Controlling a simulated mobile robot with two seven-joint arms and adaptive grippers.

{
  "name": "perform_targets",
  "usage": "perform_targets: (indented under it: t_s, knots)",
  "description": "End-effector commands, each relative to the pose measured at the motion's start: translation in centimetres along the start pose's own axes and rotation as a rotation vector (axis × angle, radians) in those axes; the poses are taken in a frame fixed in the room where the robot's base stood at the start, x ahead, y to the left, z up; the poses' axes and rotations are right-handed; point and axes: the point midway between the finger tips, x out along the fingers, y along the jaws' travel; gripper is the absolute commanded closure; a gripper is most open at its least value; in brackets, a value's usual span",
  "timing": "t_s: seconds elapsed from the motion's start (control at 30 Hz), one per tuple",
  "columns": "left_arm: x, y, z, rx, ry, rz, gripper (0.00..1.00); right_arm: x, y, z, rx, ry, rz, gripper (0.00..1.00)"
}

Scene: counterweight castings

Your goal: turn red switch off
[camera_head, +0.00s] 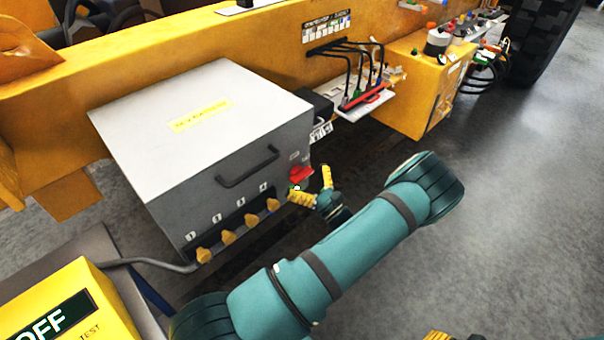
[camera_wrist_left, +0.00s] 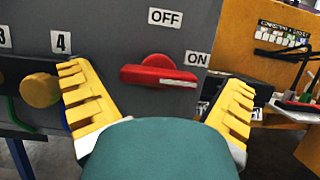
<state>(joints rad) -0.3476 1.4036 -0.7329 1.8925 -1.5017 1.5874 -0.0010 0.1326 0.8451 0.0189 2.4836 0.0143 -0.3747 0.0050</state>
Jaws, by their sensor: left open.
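The red switch (camera_head: 300,174) is on the front face of the grey box (camera_head: 290,135), near its right end. In the left wrist view the red switch (camera_wrist_left: 158,76) has its handle lying nearly level, with its white-marked end pointing right toward the ON label (camera_wrist_left: 197,58). The OFF label (camera_wrist_left: 166,19) is above the switch. My left gripper (camera_head: 312,184) is open in front of the switch. In the wrist view its yellow fingers (camera_wrist_left: 160,98) stand to the left and right of the handle, with nothing seen between them touching it.
Yellow knobs (camera_head: 228,236) line the box's lower front, left of the switch. A black handle (camera_head: 248,167) sticks out above them. A shelf with cables and a red-handled item (camera_head: 366,97) is to the right. Open grey floor (camera_head: 520,200) lies at right.

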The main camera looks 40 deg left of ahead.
Motion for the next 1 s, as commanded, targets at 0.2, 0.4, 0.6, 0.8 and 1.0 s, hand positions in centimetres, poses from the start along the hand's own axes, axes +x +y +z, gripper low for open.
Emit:
perform_targets:
  t_s: [0.2,0.4,0.6,0.8,1.0]
  knots:
    - [1.29,0.05,-0.03,0.001,0.001,0.001,0.0,-0.12,-0.03,-0.01,0.0,0.0,0.0,0.53]
    - [1.35,0.04,-0.04,0.001,0.001,0.0,0.0,-0.11,-0.03,0.0,0.0,0.0,0.0,0.53]
    - [1.34,0.04,-0.03,0.001,0.001,0.0,0.49,-0.11,-0.03,-0.01,0.0,0.0,0.0,0.53]
    - [1.35,0.03,0.0,0.0,0.0,0.001,0.61,-0.11,-0.03,-0.01,0.0,0.0,0.0,0.53]
    - [1.35,0.03,0.01,-0.016,-0.001,0.008,0.61,-0.01,0.01,0.0,0.0,0.0,0.0,0.53]
